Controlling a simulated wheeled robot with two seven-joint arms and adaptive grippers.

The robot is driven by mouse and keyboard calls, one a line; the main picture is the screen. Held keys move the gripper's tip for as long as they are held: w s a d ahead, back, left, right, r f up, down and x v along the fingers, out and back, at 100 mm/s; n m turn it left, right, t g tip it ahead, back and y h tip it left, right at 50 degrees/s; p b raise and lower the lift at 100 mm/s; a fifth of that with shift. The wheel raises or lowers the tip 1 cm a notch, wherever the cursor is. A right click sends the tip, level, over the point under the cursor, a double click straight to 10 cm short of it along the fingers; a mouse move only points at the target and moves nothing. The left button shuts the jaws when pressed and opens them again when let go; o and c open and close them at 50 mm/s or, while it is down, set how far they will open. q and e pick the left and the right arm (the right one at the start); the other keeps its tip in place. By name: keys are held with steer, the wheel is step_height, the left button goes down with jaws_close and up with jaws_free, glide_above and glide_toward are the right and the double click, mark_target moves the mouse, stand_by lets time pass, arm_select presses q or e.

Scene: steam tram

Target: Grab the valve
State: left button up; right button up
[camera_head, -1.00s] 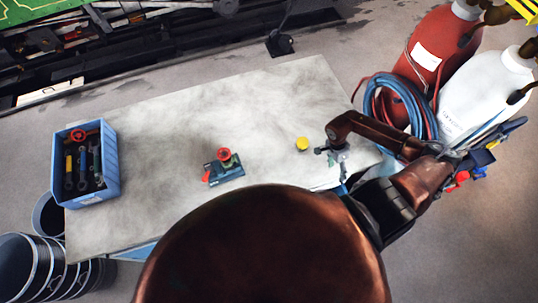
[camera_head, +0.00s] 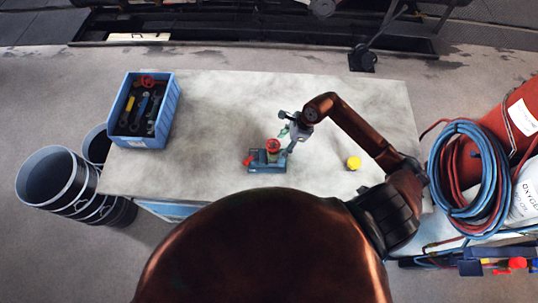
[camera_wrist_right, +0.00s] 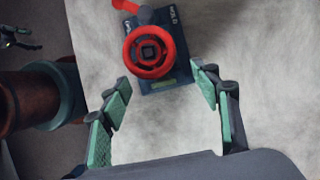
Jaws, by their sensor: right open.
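The valve has a red round handwheel (camera_head: 273,146) on a small blue-grey base with a red lever at its left. It stands on the table, and in the right wrist view its handwheel (camera_wrist_right: 149,51) is at the top centre, facing the camera. My right gripper (camera_head: 290,133) is just to the right of and behind the valve in the head view. In the right wrist view its green-padded fingers (camera_wrist_right: 163,88) are spread apart and empty. The valve lies beyond the fingertips, not between the pads. My left gripper does not show in the head view.
The pale table (camera_head: 220,100) is mostly clear. A blue crate (camera_head: 150,141) with tools and a red wheel stands at its left end. A yellow round object (camera_head: 354,162) lies right of the valve. Buckets (camera_head: 55,178) stand left; hoses (camera_head: 468,165) and a red cylinder (camera_head: 500,125) are right.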

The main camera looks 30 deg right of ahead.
mark_target(275, 154)
steer(key=shift+w+a+f+p, duration=0.15)
steer(key=shift+a+f+p, duration=0.15)
steer(key=shift+a+f, duration=0.15)
steer(key=shift+w+a+f+p, duration=0.15)
steer(key=shift+a+f+p, duration=0.15)
steer(key=shift+f, duration=0.25)
steer(key=p+x, duration=0.1)
steer(key=x, duration=0.2)
steer(key=shift+a, duration=0.2)
steer(key=shift+f, duration=0.45)
jaws_close()
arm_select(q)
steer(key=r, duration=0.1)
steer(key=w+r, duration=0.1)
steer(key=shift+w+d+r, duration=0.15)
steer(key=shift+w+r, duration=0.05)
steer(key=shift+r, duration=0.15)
arm_select(e)
steer(key=shift+w, duration=0.1)
